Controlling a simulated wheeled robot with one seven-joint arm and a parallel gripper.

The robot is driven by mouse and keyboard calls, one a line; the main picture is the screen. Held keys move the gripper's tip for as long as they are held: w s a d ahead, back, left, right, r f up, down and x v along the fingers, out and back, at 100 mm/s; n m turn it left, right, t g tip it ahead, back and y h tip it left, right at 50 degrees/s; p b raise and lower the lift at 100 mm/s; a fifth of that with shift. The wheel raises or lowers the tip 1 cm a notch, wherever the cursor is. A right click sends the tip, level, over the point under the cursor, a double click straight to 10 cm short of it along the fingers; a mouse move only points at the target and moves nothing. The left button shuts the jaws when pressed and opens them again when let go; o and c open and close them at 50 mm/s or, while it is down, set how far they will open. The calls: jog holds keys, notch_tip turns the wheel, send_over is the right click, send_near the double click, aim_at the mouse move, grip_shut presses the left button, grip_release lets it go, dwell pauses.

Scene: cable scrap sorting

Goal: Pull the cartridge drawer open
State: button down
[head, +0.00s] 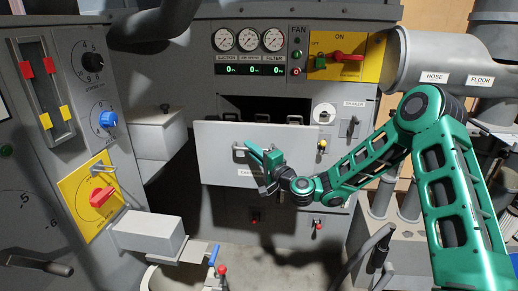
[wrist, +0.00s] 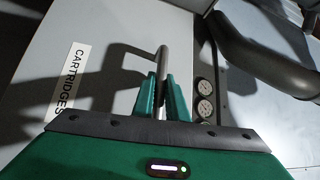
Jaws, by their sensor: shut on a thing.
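The cartridge drawer has a plain light-grey front (head: 218,136), low in the middle of the head view. It stands out from the cabinet face, with a dark opening above its top edge where several cartridge handles (head: 262,117) show. My gripper (head: 262,152) is at the drawer front, shut on its bar handle (head: 239,150). In the wrist view the grey handle (wrist: 161,62) runs between my two green fingers (wrist: 161,98). The "CARTRIDGES" label (wrist: 69,84) is on the drawer front to the left. How far the drawer is out is hard to judge.
Gauges (head: 249,40) and a yellow ON switch panel (head: 373,58) are above the drawer. A left cabinet (head: 75,150) with a grey box (head: 148,234) juts out. A large hose pipe (head: 435,58) is at right. Some bare floor (head: 285,262) shows below the drawer.

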jog(key=shift+s+a+f, duration=0.15)
jog(key=shift+f, duration=0.05)
jog(key=c, duration=1.8)
grip_release()
jog(key=shift+r, duration=0.1)
jog(key=v, duration=1)
jog(key=shift+d, duration=0.35)
jog(key=shift+s, duration=0.1)
